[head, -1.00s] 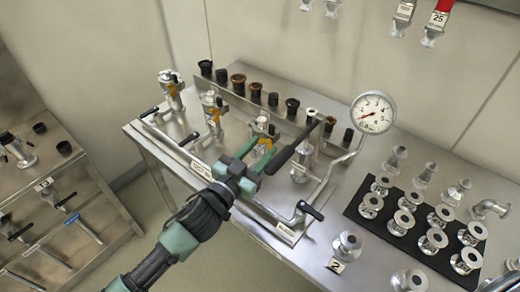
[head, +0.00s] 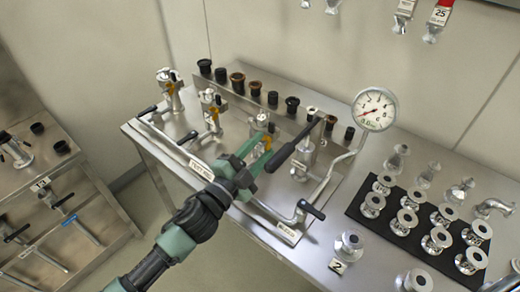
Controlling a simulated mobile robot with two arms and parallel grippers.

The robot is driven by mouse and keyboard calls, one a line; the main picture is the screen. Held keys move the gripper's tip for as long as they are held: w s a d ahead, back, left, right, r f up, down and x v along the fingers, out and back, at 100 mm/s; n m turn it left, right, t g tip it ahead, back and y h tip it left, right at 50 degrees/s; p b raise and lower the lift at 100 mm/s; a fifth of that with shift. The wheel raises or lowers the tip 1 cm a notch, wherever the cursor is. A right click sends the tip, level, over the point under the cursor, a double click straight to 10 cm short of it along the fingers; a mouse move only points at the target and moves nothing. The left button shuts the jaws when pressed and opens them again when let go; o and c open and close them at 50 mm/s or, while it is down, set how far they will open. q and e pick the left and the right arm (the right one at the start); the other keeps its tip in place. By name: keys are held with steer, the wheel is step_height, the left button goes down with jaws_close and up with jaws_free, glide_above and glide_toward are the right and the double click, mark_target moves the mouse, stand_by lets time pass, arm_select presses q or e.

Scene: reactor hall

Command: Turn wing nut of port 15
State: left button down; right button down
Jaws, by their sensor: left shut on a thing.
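A row of metal ports with orange-brown wing nuts stands along the bench rig. My left gripper (head: 265,147) reaches in from the lower left, its green fingers closed around the orange-brown wing nut (head: 268,142) of the third port (head: 261,122) from the left. The fingers hide part of this nut. Two other wing nuts, one at the far left (head: 170,88) and one beside it (head: 214,115), are free. I cannot read which port is number 15. My right gripper does not show.
A black handle (head: 290,150) slants close to the right of my gripper, before another port (head: 303,165). A pressure gauge (head: 374,109) stands right of it. Black caps (head: 237,83) line the back. A dark mat (head: 362,222) with several metal fittings covers the right side.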

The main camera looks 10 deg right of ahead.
arm_select(q)
steer(key=shift+m+g, duration=0.3)
steer(key=shift+m, duration=1)
steer(key=c, duration=0.9)
jaws_free()
steer(key=shift+o, duration=0.2)
steer(key=shift+s+a+f, duration=0.1)
steer(key=b+v, duration=0.2)
steer(key=v, duration=0.4)
steer(key=shift+a+f, duration=0.15)
steer(key=shift+f, duration=0.05)
steer(key=shift+s+a, duration=0.5)
